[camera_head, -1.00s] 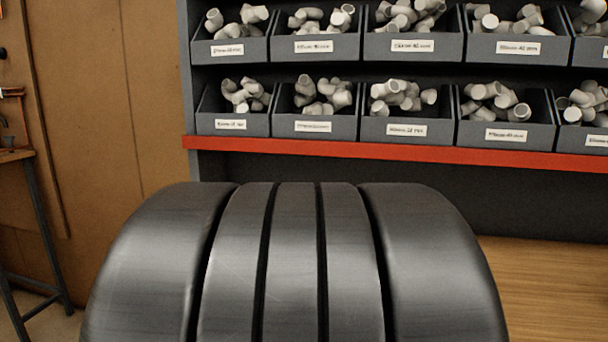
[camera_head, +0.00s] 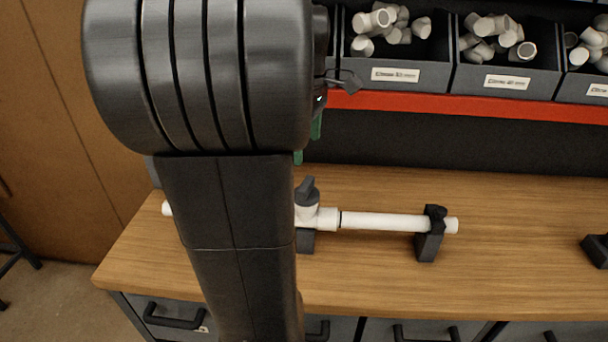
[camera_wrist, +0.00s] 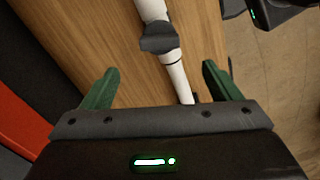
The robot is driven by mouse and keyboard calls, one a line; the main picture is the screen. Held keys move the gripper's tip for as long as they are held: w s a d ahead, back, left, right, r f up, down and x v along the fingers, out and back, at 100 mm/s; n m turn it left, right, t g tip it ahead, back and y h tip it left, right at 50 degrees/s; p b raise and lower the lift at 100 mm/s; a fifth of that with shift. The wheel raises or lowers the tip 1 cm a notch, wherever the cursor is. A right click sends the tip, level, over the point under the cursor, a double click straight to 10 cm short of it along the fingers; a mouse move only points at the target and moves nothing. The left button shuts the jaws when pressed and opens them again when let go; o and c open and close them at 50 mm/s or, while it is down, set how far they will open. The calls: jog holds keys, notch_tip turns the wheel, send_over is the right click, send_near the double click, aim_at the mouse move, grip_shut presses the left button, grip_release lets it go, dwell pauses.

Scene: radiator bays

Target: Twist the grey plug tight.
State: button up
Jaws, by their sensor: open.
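The grey plug (camera_head: 307,191) stands upright on a white tee in a white pipe run (camera_head: 385,221) above the workbench. It has a raised, wing-like grip. In the wrist view the grey plug (camera_wrist: 159,38) lies ahead of my gripper, roughly centred between the fingers but beyond their tips. My gripper (camera_wrist: 160,69) is open and empty, its two green fingers wide apart. In the head view my gripper (camera_head: 308,146) is mostly hidden behind my arm; its green fingertips show above the plug, apart from it. I cannot tell how deep the plug sits.
Black clamps hold the pipe above the wooden bench (camera_head: 370,280); one clamp (camera_head: 430,235) is near its right end. Another black block (camera_head: 597,250) sits at the far right. Bins of grey fittings (camera_head: 395,55) stand behind, above a red shelf edge (camera_head: 450,105).

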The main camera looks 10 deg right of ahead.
notch_tip(320, 180, down, 11)
jog(key=shift+r, duration=0.15)
jog(key=c, duration=1)
